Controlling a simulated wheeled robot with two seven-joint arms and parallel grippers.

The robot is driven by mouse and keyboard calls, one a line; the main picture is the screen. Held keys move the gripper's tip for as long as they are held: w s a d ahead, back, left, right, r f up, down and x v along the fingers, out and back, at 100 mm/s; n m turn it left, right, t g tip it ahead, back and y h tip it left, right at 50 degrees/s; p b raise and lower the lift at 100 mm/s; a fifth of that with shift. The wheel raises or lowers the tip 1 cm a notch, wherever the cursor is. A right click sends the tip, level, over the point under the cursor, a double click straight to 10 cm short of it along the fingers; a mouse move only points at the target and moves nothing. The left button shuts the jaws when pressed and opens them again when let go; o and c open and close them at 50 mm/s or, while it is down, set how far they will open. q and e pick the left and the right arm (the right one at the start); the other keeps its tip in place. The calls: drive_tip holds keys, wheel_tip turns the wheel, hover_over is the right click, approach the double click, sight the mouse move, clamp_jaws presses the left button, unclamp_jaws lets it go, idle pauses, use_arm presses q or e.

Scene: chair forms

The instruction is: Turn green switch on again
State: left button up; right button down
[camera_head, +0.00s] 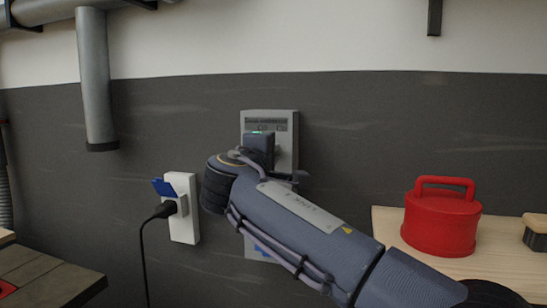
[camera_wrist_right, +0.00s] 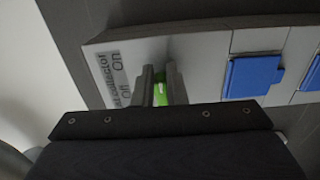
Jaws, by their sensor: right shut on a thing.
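The grey switch panel (camera_head: 284,122) is mounted on the dark wall, its middle covered by my right arm. My right gripper (camera_head: 262,148) is at the panel's upper part. In the right wrist view, its two fingers (camera_wrist_right: 161,80) are closed around the green switch (camera_wrist_right: 163,91), which shows between them. A label reading "On" and "Off" (camera_wrist_right: 117,78) is beside the switch on the panel. The switch itself is hidden in the head view, and its exact position is hard to tell. My left gripper is not in view.
Blue socket covers (camera_wrist_right: 254,76) are on the same panel. A white socket (camera_head: 184,229) with a raised blue lid and a black plug is left of it. A red lidded container (camera_head: 441,222) stands on a wooden surface (camera_head: 391,226) at right. A grey pipe (camera_head: 94,80) hangs at upper left.

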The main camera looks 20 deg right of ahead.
drive_tip(key=shift+w+a+f, duration=0.1)
drive_tip(key=shift+a+f, duration=0.05)
drive_tip(key=shift+a, duration=0.3)
drive_tip(key=c, duration=1.5)
unclamp_jaws()
drive_tip(key=shift+w+a, duration=0.1)
drive_tip(key=shift+w, duration=0.05)
drive_tip(key=shift+o, duration=0.2)
drive_tip(key=v, duration=0.7)
drive_tip(key=shift+s+a+b, duration=0.15)
drive_tip(key=shift+s+b, duration=0.25)
